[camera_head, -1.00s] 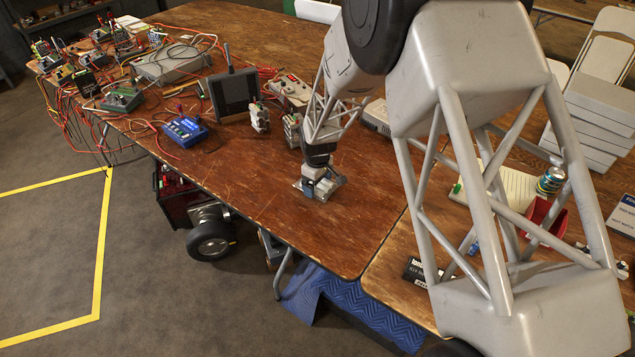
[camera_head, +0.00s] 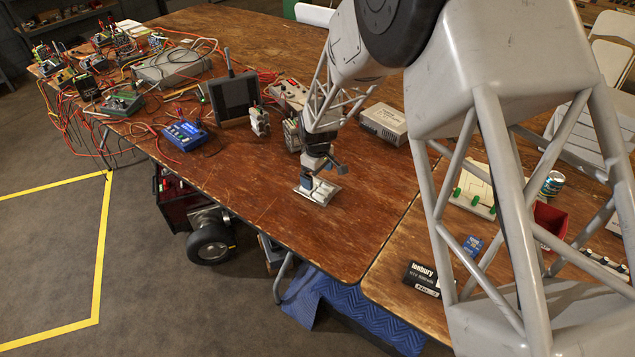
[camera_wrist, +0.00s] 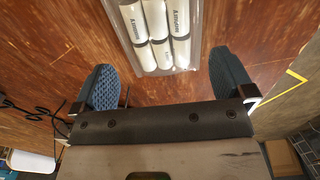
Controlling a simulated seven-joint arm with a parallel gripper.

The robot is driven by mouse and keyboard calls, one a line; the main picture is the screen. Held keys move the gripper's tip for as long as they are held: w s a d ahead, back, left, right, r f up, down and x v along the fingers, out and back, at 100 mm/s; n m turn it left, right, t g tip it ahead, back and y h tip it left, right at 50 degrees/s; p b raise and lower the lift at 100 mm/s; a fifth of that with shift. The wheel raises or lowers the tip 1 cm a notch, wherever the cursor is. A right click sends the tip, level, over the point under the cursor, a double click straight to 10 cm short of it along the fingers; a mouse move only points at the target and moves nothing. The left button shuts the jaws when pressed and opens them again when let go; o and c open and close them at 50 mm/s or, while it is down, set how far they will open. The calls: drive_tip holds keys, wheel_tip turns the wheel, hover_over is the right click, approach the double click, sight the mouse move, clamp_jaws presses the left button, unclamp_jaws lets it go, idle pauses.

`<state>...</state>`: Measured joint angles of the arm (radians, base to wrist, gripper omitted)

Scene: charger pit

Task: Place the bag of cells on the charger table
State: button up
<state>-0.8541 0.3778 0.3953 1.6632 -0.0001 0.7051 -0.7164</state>
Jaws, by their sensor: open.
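The bag of cells (camera_head: 319,191), a clear flat bag with several white cylinders, lies on the wooden charger table (camera_head: 240,190) near its front edge. In the wrist view the bag (camera_wrist: 155,30) lies at the top centre, its upper end cut off by the frame. My gripper (camera_head: 322,170) is just above and behind the bag in the head view. In the wrist view my gripper (camera_wrist: 163,85) has its two dark fingers wide apart, with bare wood between them. The bag lies beyond the fingertips, apart from them.
A blue charger (camera_head: 185,134), a dark-screened unit (camera_head: 234,97) and a beige box (camera_head: 384,123) stand on the table. Wires and instruments crowd its left end. A second table with a black box (camera_head: 422,278) adjoins at right. Wood left of the bag is clear.

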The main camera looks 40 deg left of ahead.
sight(319, 186)
wheel_tip(319, 186, up, 6)
drive_tip(key=shift+r, duration=0.25)
idle(0.6)
idle(0.4)
drive_tip(key=d+r+m, duration=0.3)
drive_tip(key=d+r, duration=0.4)
drive_tip(key=d, duration=0.5)
drive_tip(key=d+r+m+t, duration=0.1)
drive_tip(key=d+r+m, duration=0.2)
drive_tip(key=d+r, duration=0.7)
drive_tip(key=d+r+m, duration=0.2)
drive_tip(key=d+r, duration=0.2)
drive_tip(key=d, duration=1.1)
drive_tip(key=s+d+r+m+t, duration=0.1)
drive_tip(key=s+d+r+m, duration=0.15)
drive_tip(key=s+d, duration=0.45)
drive_tip(key=s+d+r+m, duration=0.2)
drive_tip(key=s+d+m, duration=0.15)
drive_tip(key=d, duration=0.55)
drive_tip(key=s+d+m, duration=0.4)
drive_tip(key=s+d, duration=0.6)
drive_tip(key=s, duration=0.5)
drive_tip(key=shift+d+f+t, duration=0.25)
drive_tip(key=shift+f+t, duration=0.05)
